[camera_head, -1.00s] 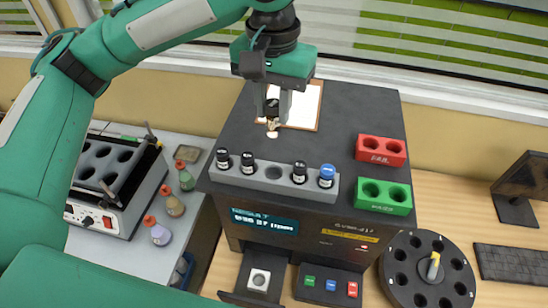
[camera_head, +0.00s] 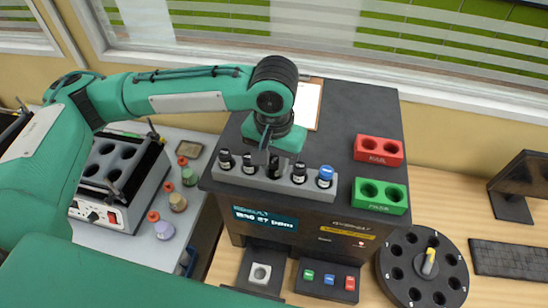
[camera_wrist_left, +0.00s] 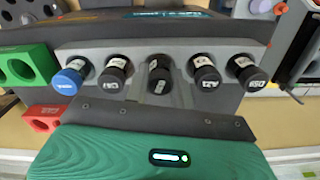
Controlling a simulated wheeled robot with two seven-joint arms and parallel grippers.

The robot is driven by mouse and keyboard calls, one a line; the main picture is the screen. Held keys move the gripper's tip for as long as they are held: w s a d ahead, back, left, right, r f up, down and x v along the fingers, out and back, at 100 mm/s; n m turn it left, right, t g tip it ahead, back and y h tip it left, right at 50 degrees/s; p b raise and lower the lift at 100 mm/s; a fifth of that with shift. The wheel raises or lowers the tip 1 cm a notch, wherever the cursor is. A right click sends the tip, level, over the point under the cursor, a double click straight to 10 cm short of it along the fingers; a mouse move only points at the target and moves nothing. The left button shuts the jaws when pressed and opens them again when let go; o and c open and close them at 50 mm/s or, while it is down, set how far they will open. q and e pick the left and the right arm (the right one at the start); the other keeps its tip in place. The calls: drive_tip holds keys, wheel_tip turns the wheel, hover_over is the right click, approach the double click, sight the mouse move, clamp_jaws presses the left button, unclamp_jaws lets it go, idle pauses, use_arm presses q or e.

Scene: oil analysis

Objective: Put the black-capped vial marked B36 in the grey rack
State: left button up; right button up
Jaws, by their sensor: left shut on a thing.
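The grey rack (camera_head: 262,184) lies along the front edge of the dark analyser's top; it also shows in the left wrist view (camera_wrist_left: 222,50). My left gripper (camera_head: 271,172) points down at the rack's middle slot, shut on a black-capped vial (camera_wrist_left: 159,76). This vial stands upright in line with the others, at the middle slot; whether it is fully seated is hidden. Its label is too small to read surely. Black-capped vials (camera_head: 225,159) fill the slots on both sides, with a blue-capped vial (camera_head: 325,176) at the right end. My right gripper is not in view.
A red two-hole block (camera_head: 379,149) and a green two-hole block (camera_head: 381,195) sit right of the rack. A round black carousel (camera_head: 423,268) stands on the wooden desk. A heater block (camera_head: 112,170) and several small bottles (camera_head: 178,202) stand at left. A clipboard lies behind.

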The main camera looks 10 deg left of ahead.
sight(275, 160)
use_arm(q)
drive_tip(key=o, duration=0.6)
drive_tip(key=shift+f, duration=0.15)
drive_tip(key=shift+o, duration=0.4)
wheel_tip(275, 160, up, 12)
drive_tip(key=b, duration=0.3)
drive_tip(key=shift+r, duration=0.2)
